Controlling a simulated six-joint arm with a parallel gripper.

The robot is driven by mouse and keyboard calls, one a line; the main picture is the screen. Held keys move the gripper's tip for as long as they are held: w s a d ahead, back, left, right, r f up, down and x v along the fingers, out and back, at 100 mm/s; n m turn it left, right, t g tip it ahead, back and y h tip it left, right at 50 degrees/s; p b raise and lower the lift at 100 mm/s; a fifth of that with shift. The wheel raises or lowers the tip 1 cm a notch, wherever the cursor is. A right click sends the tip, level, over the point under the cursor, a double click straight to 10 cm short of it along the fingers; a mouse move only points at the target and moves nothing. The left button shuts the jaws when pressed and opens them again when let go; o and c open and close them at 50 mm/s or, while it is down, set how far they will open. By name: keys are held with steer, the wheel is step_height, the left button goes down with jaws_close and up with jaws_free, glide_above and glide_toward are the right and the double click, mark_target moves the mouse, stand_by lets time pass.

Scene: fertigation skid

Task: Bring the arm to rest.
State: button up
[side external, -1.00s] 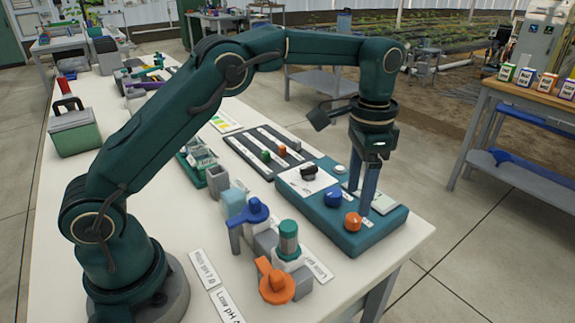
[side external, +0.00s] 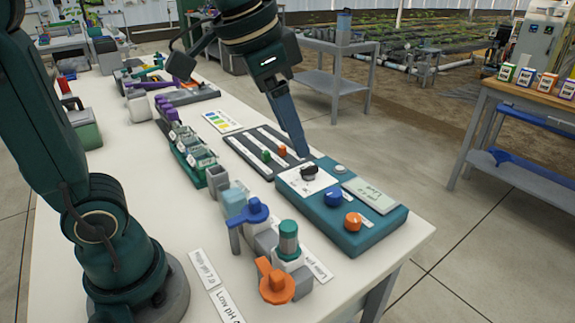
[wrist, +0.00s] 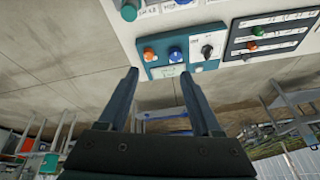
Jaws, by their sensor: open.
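My gripper (side external: 301,152) is raised above the far side of the white table, tilted, with its fingers pointing down and to the right. In the side view its fingertips appear close to the back edge of the teal control box (side external: 350,236); the exact gap cannot be told. In the wrist view my gripper (wrist: 162,78) has its two fingers spread apart with nothing between them. The teal control box (wrist: 160,72) shows beyond the fingertips, with an orange knob, a blue knob and a black selector.
A dark slider panel (side external: 243,150) lies behind the control box. An orange-handled valve (side external: 275,283) and a blue-handled valve (side external: 248,211) stand at the table's front. Green-framed vials (side external: 190,158) sit mid-table. A grey cart (side external: 330,80) stands beyond the table, with open floor around it.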

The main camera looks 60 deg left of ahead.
steer(key=s+a+f+n+t, duration=0.1)
steer(key=s+f+n, duration=0.2)
steer(key=s+f, duration=0.4)
steer(key=shift+s+f, duration=0.35)
steer(key=shift+s, duration=0.7)
